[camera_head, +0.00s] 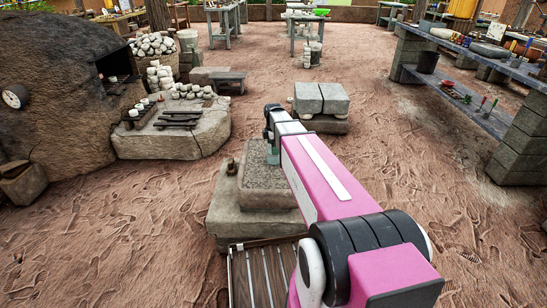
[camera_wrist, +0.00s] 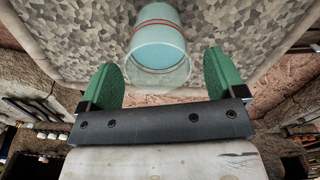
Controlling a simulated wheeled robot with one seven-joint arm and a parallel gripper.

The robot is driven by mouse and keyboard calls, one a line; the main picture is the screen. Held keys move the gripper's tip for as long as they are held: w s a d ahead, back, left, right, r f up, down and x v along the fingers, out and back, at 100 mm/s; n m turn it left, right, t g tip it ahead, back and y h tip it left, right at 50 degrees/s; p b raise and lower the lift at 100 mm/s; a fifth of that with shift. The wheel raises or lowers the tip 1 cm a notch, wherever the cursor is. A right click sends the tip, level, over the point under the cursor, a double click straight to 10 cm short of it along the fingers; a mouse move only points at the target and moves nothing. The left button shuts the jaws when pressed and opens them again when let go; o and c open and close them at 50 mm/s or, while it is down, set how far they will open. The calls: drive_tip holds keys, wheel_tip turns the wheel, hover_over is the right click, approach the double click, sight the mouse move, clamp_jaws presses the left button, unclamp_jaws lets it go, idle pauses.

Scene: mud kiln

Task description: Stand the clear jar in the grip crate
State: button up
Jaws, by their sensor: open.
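The clear jar (camera_wrist: 160,42) shows in the wrist view, pale blue with a red band, against a mottled stone top. My gripper (camera_wrist: 165,72) is open. Its two green fingers stand apart on either side of the jar's near end, with visible gaps; neither appears to touch it. In the head view my gripper (camera_head: 270,130) is at the far end of my pink arm, above the stone block (camera_head: 262,178). I cannot identify the grip crate for sure; a slatted wooden thing with a pale rim (camera_head: 262,243) lies at the bottom.
A small brown object (camera_head: 231,168) stands on the stone ledge left of the block. Another stone block (camera_head: 321,97) lies beyond. A kiln (camera_head: 55,85) with a stone slab (camera_head: 180,140) is left, and a shelved bench (camera_head: 480,100) is right. Sandy floor lies open between.

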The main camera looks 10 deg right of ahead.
wheel_tip(320, 180, down, 4)
drive_tip(key=shift+w+f, duration=0.1)
drive_tip(key=shift+f, duration=0.15)
drive_tip(key=shift+c, duration=0.4)
drive_tip(key=c, duration=1)
drive_tip(key=shift+r, duration=0.1)
